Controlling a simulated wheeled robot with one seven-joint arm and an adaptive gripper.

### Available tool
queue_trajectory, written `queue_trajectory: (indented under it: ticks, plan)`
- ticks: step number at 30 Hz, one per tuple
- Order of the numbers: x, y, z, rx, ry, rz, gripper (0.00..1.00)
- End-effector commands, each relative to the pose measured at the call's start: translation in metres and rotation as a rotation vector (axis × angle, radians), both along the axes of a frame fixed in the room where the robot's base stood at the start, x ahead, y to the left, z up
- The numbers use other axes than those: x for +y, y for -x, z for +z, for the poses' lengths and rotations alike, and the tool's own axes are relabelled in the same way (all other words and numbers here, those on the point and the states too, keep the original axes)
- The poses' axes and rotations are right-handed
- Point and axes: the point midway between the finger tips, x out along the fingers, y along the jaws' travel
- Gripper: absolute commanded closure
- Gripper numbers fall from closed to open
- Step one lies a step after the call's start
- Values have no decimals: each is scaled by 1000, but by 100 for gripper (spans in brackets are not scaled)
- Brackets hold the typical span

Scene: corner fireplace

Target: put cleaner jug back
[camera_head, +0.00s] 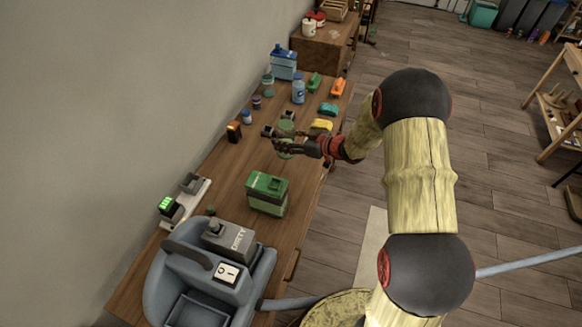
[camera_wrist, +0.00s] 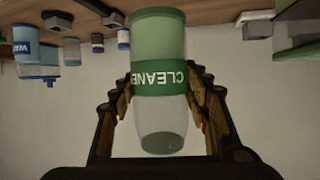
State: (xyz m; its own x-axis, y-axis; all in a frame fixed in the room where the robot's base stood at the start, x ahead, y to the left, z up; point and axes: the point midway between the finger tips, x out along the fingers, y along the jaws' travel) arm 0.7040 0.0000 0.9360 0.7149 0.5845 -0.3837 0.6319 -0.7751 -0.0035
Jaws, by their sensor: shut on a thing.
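The cleaner jug (camera_wrist: 160,40) is a green container with a pale lower section and a dark green band marked "CLEANE…". It fills the middle of the wrist view, which looks upside down. My gripper (camera_wrist: 168,112) has a finger on each side of the jug and is shut on it. In the head view my gripper (camera_head: 283,146) is over the middle of the wooden bench, and a green part of the jug (camera_head: 287,153) shows around the fingers. Much of the jug is hidden there. I cannot tell whether its base touches the bench.
The bench (camera_head: 228,160) holds a green box (camera_head: 267,193) and a blue-grey machine (camera_head: 205,275) with a "DIRTY" tank (camera_head: 228,240). Behind my gripper stand a blue container (camera_head: 284,62), a blue bottle (camera_head: 298,88) and orange and yellow items. Bare bench lies left of the gripper.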

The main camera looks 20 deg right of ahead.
Motion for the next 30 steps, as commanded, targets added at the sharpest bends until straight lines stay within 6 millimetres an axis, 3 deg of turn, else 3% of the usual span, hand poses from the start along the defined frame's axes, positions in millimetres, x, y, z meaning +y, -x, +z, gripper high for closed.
queue_trajectory:
  ticks: [9,20,30]
  plan:
    - [0,0,-53,1,-2,0,93]
    - [0,0,-93,3,-2,0,93]
    - [0,0,-96,1,-1,0,93]
